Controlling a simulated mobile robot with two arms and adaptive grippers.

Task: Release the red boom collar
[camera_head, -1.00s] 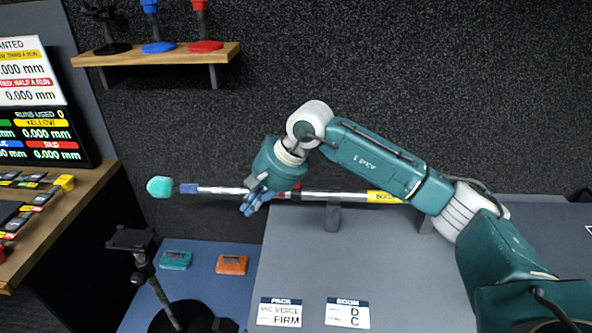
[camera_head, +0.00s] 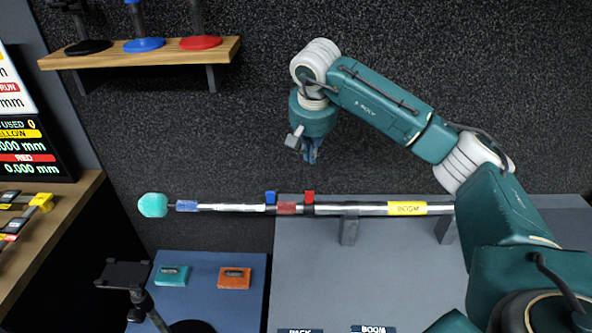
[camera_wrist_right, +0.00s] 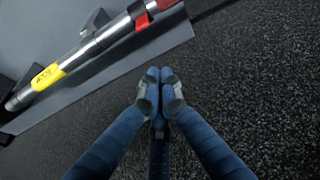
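The boom is a silver pole (camera_head: 236,208) lying level on stands above a grey bench, with a teal tip at its left end and a yellow band (camera_head: 407,208). The red boom collar is a dark ring with a red tab (camera_head: 309,197) standing up above the pole. It also shows in the right wrist view (camera_wrist_right: 142,22). A red band (camera_head: 287,209) lies just left of it, then a collar with a blue tab (camera_head: 270,197). My right gripper (camera_head: 311,157) hangs above the collar, clear of the pole, its fingertips (camera_wrist_right: 161,88) together and empty. My left gripper is not in view.
A wooden shelf (camera_head: 150,55) with black, blue and red stands is at the upper left. Teal (camera_head: 172,276) and orange (camera_head: 234,278) boxes lie on a blue surface. A black stand (camera_head: 124,274) rises nearby. The grey bench (camera_head: 370,285) has clear room.

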